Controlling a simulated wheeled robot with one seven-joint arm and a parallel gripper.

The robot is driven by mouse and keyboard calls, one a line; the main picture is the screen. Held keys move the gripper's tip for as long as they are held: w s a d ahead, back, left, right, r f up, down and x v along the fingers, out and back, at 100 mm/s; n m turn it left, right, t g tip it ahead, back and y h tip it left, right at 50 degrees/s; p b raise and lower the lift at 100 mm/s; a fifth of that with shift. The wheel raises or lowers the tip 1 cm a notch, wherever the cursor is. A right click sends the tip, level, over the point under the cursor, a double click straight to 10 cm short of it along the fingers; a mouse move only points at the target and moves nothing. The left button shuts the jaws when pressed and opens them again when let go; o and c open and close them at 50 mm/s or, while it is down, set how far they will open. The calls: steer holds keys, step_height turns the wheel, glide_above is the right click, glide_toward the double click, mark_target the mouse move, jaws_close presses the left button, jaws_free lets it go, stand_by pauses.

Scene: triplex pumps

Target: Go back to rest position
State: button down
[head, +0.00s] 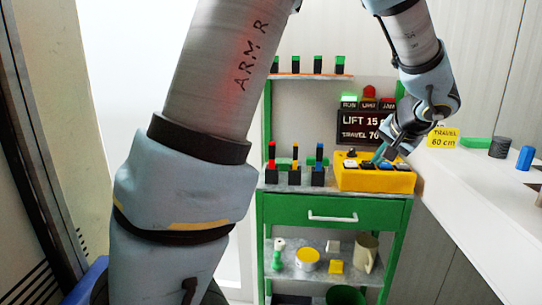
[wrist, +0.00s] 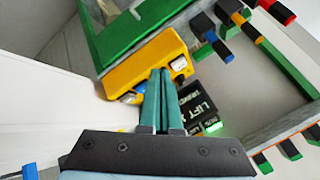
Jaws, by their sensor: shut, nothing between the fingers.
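My gripper (head: 380,156) is at the yellow control box (head: 372,178) on top of the green cart, its fingers pointing down toward the box's top. In the wrist view the two green fingers (wrist: 163,76) lie side by side, shut, with nothing between them. The yellow box also shows in the wrist view (wrist: 140,64), just beyond the fingertips. I cannot tell whether the tips touch it. The fingers hide part of its buttons.
A green cart (head: 310,209) carries the box and several coloured-top black pieces (head: 295,165). A dark sign (head: 362,131) reading LIFT stands behind. A white counter (head: 470,190) lies to the right. Lower shelf holds a yellow tin (head: 307,260) and a beige mug (head: 366,252).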

steer(key=s+a+f+n+g+y, duration=0.1)
steer(key=a+f+n+g, duration=0.15)
steer(key=a, duration=0.75)
steer(key=s+a+f+n+g, duration=0.15)
steer(key=a+f, duration=0.25)
steer(key=a, duration=0.6)
steer(key=s+a+f+n+g, duration=0.1)
steer(key=s+a+f, duration=0.1)
steer(key=s+a, duration=0.2)
steer(key=s+a+f+n+g+h, duration=0.1)
steer(key=s+a, duration=0.3)
steer(key=a, duration=0.5)
steer(key=shift+f+n+g, duration=0.4)
steer(key=shift+f+n, duration=0.25)
steer(key=shift+n, duration=0.15)
steer(key=shift+w, duration=0.1)
